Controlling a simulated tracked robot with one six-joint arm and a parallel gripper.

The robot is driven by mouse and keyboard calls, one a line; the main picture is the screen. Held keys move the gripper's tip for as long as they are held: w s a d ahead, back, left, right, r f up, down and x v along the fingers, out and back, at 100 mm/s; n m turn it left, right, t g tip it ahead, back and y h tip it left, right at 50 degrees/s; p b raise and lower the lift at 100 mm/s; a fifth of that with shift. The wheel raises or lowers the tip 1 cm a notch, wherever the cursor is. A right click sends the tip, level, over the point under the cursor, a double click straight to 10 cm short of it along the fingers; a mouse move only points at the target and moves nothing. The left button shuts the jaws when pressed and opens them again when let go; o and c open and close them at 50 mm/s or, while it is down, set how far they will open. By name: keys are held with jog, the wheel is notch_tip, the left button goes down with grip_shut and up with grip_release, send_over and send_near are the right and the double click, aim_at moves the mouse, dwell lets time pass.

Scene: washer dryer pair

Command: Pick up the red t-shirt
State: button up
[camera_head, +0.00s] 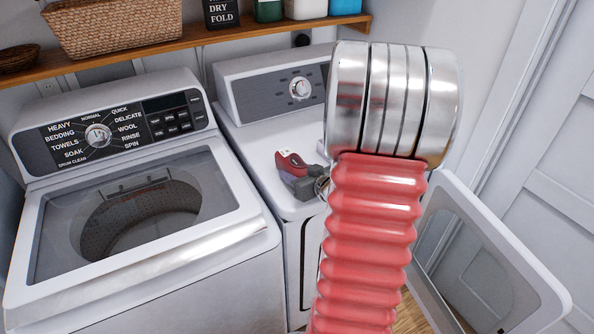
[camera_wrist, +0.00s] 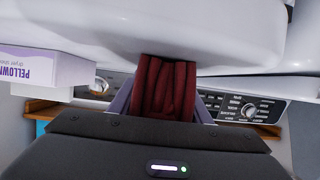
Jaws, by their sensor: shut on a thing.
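The red t-shirt is a dark red folded bundle (camera_wrist: 163,92) between the fingers of my gripper (camera_wrist: 165,75) in the wrist view. Its upper end meets a white surface there; I cannot tell whether it is lifted clear. In the head view a small part of the red t-shirt (camera_head: 290,160) shows at my gripper (camera_head: 301,184), over the front of the dryer top (camera_head: 262,150). My gripper is shut on the cloth. My own arm hides part of the dryer.
The washer (camera_head: 140,215) stands left with its glass lid down. The dryer's door (camera_head: 480,265) hangs open at right. A shelf (camera_head: 190,38) with a basket (camera_head: 112,25) runs above. A dryer-sheet box (camera_wrist: 42,68) is at left in the wrist view.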

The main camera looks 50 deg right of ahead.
aim_at(295, 162)
jog(key=shift+c, duration=1)
jog(key=shift+r, duration=5.05)
jog(key=shift+f, duration=0.1)
